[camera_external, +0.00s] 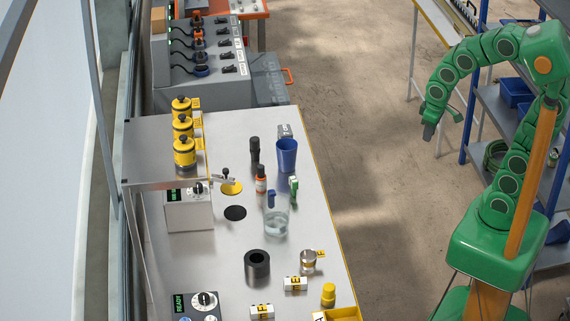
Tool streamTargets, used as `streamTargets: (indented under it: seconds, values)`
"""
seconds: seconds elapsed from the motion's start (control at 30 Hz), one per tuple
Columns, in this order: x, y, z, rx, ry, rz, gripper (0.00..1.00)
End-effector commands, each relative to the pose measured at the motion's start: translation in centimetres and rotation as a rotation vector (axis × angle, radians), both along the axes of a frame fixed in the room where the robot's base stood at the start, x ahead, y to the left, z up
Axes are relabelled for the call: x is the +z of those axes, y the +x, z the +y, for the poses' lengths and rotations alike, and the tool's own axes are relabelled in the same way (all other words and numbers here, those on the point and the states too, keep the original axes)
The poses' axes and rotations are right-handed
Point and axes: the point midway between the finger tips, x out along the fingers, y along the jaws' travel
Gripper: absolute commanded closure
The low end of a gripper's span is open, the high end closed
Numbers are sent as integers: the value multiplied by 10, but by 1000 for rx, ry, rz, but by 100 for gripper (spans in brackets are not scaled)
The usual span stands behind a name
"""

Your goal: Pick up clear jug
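The clear jug (276,219) stands upright on the grey table, right of its middle. It is see-through, with a blue part at its top. My gripper (436,124) is at the end of my green arm at the upper right, over the floor. It is well to the right of the table and apart from the jug, with nothing seen in it. The gripper is small and seen from the side, so I cannot tell its opening.
A blue cup (287,155), a black bottle (255,151) and an orange-labelled bottle (261,180) stand behind the jug. Open floor (375,190) lies between table and arm.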

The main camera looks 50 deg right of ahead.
Motion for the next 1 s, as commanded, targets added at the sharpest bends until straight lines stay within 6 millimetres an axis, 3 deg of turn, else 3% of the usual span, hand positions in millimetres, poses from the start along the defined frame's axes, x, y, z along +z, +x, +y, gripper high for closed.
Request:
streamTargets:
  seconds: [0.2,0.47,0.7,1.0]
  values:
    - [-20,74,12,94,-18,-142,76]
    - [-43,154,45,222,0,-317,76]
    - [-66,215,91,350,56,-469,76]
    - [-95,266,166,508,182,-642,76]
